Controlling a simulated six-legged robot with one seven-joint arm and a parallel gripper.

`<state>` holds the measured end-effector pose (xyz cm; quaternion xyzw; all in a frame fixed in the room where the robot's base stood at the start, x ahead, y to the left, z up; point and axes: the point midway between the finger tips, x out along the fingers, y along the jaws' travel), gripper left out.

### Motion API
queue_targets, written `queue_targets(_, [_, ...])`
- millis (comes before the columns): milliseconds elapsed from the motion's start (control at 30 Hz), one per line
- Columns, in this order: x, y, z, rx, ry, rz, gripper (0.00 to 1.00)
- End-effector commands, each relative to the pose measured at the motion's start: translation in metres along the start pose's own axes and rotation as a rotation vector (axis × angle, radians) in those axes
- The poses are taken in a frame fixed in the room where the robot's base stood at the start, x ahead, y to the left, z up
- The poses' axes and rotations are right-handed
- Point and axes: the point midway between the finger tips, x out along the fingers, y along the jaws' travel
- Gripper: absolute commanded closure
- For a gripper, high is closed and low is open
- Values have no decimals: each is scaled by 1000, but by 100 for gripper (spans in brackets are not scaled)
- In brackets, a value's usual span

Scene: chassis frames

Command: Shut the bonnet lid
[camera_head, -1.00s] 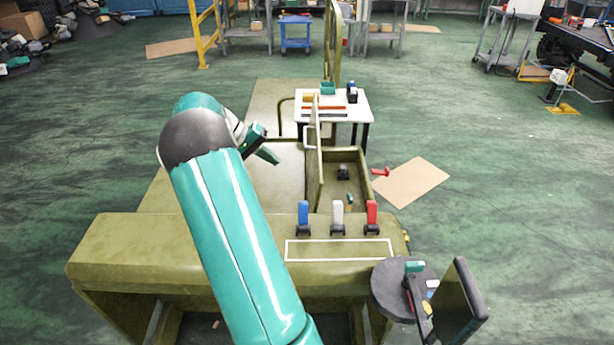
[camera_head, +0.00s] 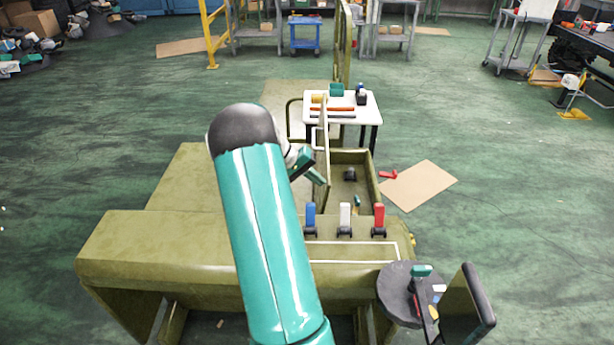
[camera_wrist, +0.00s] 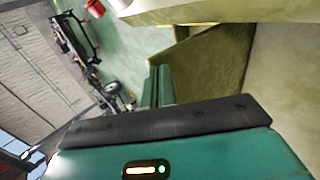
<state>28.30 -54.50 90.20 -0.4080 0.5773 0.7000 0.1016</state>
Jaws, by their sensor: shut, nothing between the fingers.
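The bonnet lid (camera_head: 324,150) is a narrow olive panel with a pale handle. It stands upright on the left side of an open compartment (camera_head: 366,190) in the olive chassis. A dark object (camera_head: 350,174) sits inside the compartment. My gripper (camera_head: 320,180) is shut and empty at the left side of the lid, close to its lower part. I cannot tell whether it touches the lid. In the wrist view my shut fingers (camera_wrist: 158,86) point toward olive surfaces, and I cannot tell for sure which of these is the lid.
Blue (camera_head: 310,217), white (camera_head: 345,217) and red (camera_head: 379,217) levers stand at the compartment's near end. A white table (camera_head: 365,112) with tools stands behind. A cardboard sheet (camera_head: 422,186) lies on the floor at right.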

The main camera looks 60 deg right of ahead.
Motion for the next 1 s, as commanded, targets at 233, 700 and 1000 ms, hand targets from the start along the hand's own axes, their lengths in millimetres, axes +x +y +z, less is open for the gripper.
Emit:
queue_targets(233, [1,1,0,0,0,0,100])
queue_targets(700, [23,21,0,6,-2,-82,100])
queue_targets(1000, [82,56,1,10,-4,-293,100])
